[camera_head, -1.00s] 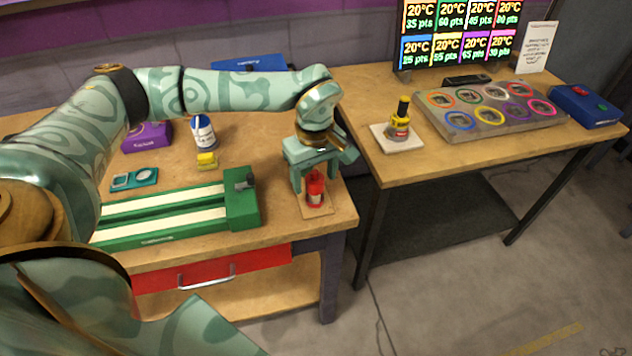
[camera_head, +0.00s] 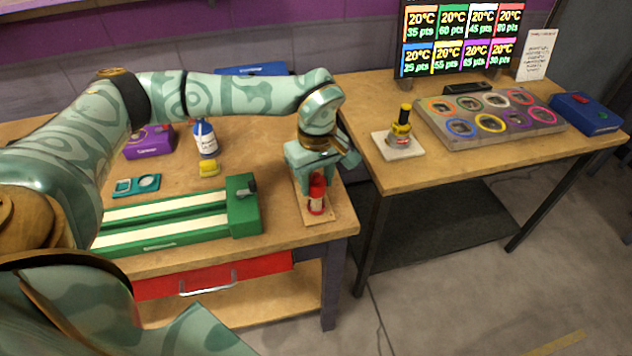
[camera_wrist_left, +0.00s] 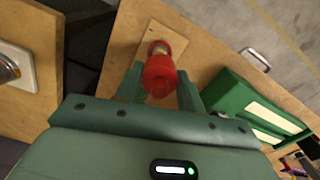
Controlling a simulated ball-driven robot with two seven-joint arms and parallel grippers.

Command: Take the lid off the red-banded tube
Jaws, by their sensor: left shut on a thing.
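The red-banded tube (camera_head: 316,207) stands upright on a small wooden board (camera_head: 327,217) at the table's right front corner. Its red lid (camera_wrist_left: 159,76) is rounded and lies between my left fingers in the left wrist view, with the tube's banded body (camera_wrist_left: 161,49) just beyond it. My left gripper (camera_head: 317,182) points down over the tube and is shut on the lid. Whether the lid is still seated on the tube or slightly raised I cannot tell. My right gripper is not in view.
A green slotted track (camera_head: 180,217) lies left of the tube. A yellow block (camera_head: 209,169), a blue-and-white bottle (camera_head: 204,138) and a purple box (camera_head: 149,142) stand behind it.

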